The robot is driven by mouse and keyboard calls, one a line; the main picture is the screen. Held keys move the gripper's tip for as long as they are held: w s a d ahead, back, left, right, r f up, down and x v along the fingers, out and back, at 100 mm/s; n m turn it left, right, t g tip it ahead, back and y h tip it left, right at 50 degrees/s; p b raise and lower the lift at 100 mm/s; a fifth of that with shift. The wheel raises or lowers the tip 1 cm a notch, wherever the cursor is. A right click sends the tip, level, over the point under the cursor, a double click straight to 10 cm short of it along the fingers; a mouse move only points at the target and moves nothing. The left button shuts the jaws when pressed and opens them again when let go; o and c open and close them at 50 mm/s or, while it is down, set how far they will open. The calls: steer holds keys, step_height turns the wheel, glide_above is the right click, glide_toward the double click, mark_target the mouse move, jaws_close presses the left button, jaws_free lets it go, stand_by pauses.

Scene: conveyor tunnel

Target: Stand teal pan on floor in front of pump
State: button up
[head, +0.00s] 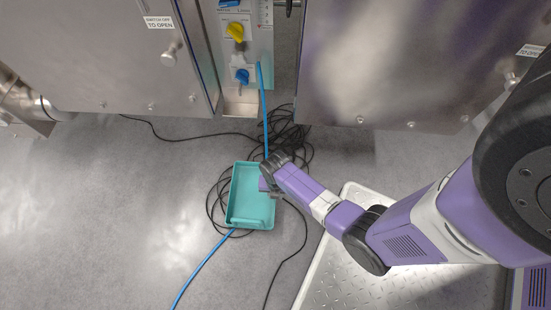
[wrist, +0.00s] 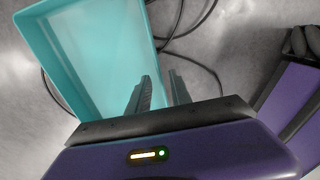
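The teal pan (head: 240,200) is a shallow rectangular tray with its open side up. In the head view it appears to lie flat over the coiled cables, below the narrow control panel (head: 236,60), which has yellow and blue knobs. I cannot tell for sure whether that panel is the pump. My gripper (head: 264,184) is at the pan's right side. In the wrist view the pan (wrist: 95,50) fills the upper left. My gripper's fingers (wrist: 159,78) are apart, one over the pan's inside and one beyond its right wall, with a gap between them.
Black cables (head: 288,135) lie coiled around and under the pan. A blue hose (head: 264,105) runs down from the panel, and another stretch (head: 200,270) leaves below the pan. Steel cabinets (head: 400,60) stand on both sides of the panel. Floor at left (head: 100,210) is clear.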

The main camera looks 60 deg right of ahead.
steer(key=s+a+r+m+t+p, duration=0.1)
steer(key=s+a+r+m+t, duration=0.3)
steer(key=r, duration=1.3)
steer(key=s+a+r+m+t+p, duration=0.1)
steer(key=s+a+r+m+t, duration=0.3)
steer(key=r+m, duration=0.7)
steer(key=s+a+r+m+t+p, duration=0.2)
steer(key=s+a+r+m+t, duration=0.2)
steer(key=r, duration=1.8)
steer(key=m+t, duration=0.3)
steer(key=shift+r, duration=0.35)
step_height(320, 180, up, 29)
steer(key=p, duration=2.9)
